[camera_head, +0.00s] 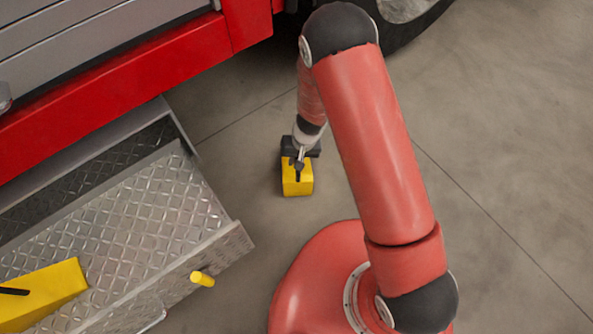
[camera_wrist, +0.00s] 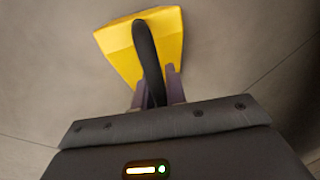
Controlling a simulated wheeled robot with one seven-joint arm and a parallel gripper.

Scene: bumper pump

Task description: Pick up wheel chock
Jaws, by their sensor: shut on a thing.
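A yellow wheel chock (camera_head: 297,184) with a black handle is at my gripper, over the grey floor in the middle of the head view. In the wrist view the chock (camera_wrist: 170,40) is at the top, with its curved black handle running down between my fingers. My gripper (camera_wrist: 157,85) is shut on the handle; it also shows in the head view (camera_head: 299,164), just above the chock. I cannot tell whether the chock touches the floor. A second yellow chock (camera_head: 45,292) with a black handle lies on the metal tread plate at lower left.
A pulled-out diamond-plate step or drawer (camera_head: 150,215) juts from the red truck (camera_head: 150,60) at left. A small yellow peg (camera_head: 202,279) sticks out of its side. A black tyre (camera_head: 425,22) stands at the top. The floor at right is clear.

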